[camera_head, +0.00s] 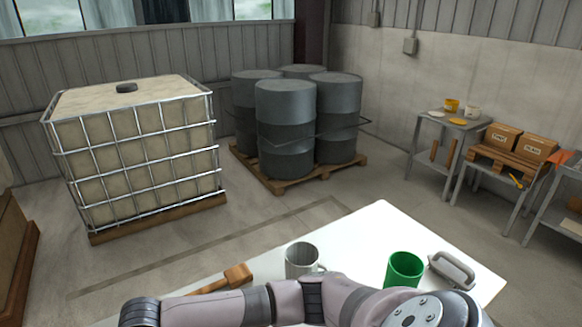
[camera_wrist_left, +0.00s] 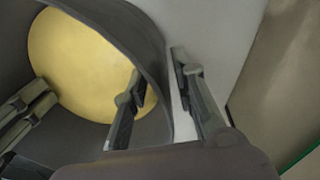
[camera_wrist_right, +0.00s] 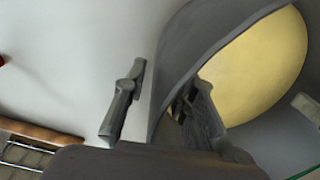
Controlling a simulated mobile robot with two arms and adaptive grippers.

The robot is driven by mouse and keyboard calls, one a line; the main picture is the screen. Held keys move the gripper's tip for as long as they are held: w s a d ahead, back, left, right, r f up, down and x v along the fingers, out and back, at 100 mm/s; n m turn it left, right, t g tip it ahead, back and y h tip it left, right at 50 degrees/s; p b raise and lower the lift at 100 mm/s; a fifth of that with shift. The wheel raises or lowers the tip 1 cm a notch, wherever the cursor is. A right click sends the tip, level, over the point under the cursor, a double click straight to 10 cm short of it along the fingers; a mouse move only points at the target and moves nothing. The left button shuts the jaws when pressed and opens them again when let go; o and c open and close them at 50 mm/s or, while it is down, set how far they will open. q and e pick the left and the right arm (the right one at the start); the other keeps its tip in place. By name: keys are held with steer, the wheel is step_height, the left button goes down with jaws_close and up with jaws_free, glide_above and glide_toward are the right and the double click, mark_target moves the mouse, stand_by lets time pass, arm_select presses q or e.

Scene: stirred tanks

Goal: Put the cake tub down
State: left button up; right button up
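The cake tub is a dark grey round tub with a yellow cake inside. In the left wrist view the tub (camera_wrist_left: 150,25) fills the left half, its yellow cake (camera_wrist_left: 75,60) facing the camera. My left gripper (camera_wrist_left: 158,82) straddles the tub's wall, one finger inside and one outside, with a light gap beside the outer finger. In the right wrist view the tub (camera_wrist_right: 215,30) and cake (camera_wrist_right: 260,70) are at the right. My right gripper (camera_wrist_right: 165,85) straddles the opposite wall likewise, with a visible gap. Tub and both grippers are hidden in the head view.
A white table (camera_head: 365,235) carries a wooden mallet (camera_head: 237,275), a grey mug (camera_head: 300,260), a green cup (camera_head: 405,268) and a grey handled tool (camera_head: 452,270). Beyond stand a caged tank (camera_head: 140,150), drums on a pallet (camera_head: 285,130) and side tables (camera_head: 450,122).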

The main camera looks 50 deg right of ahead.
steer(key=shift+r, duration=0.15)
arm_select(q)
step_height(320, 180, up, 11)
steer(key=a, duration=0.1)
steer(key=shift+f, duration=0.2)
arm_select(e)
step_height(320, 180, up, 12)
steer(key=d, duration=0.1)
arm_select(q)
steer(key=shift+a, duration=0.1)
arm_select(e)
steer(key=shift+s+f, duration=0.1)
steer(key=shift+f, duration=0.15)
